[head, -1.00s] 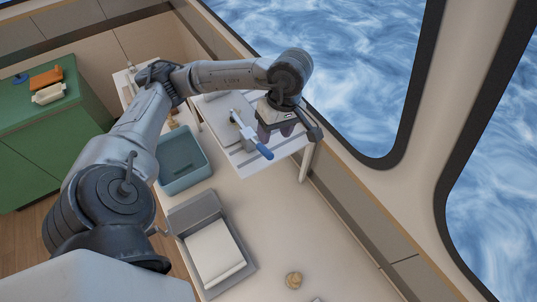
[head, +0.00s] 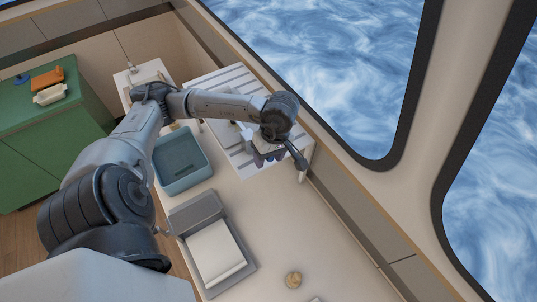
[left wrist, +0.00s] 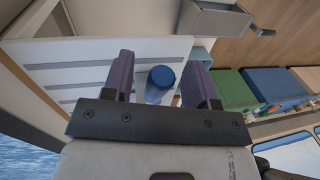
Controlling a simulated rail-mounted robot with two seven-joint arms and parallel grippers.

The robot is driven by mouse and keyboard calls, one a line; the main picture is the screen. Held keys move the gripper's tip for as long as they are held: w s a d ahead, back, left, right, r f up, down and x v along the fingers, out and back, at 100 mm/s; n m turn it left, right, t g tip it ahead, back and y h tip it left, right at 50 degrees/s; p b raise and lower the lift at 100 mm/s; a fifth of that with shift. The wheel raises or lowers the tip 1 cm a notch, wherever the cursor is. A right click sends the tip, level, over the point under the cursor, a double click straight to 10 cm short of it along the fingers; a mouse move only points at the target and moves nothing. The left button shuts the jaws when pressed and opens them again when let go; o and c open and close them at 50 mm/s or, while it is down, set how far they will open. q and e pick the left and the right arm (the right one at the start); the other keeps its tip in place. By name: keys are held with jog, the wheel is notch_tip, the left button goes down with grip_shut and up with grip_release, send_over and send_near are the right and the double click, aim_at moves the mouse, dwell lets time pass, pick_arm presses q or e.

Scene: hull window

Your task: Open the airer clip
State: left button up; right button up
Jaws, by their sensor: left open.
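The airer (head: 222,88) is a white slatted panel at the window side; it also shows in the left wrist view (left wrist: 95,72). My left gripper (head: 262,160) is open over the airer's near end, pointing down. In the left wrist view its two purple fingers (left wrist: 161,84) stand on either side of the clip's blue handle (left wrist: 160,78), which is seen nearly end-on. I see a gap on the right side of the handle; contact cannot be told. In the head view the gripper and forearm hide most of the clip. My right gripper is not in view.
A blue-grey basin (head: 181,158) stands left of the airer. A grey tray with a white cloth (head: 214,250) lies nearer, and a small round tan object (head: 293,280) is at the front. A green cabinet (head: 55,130) is at far left. The counter's front right is mostly clear.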

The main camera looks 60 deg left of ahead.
pick_arm(q)
grip_shut()
dwell(0.5)
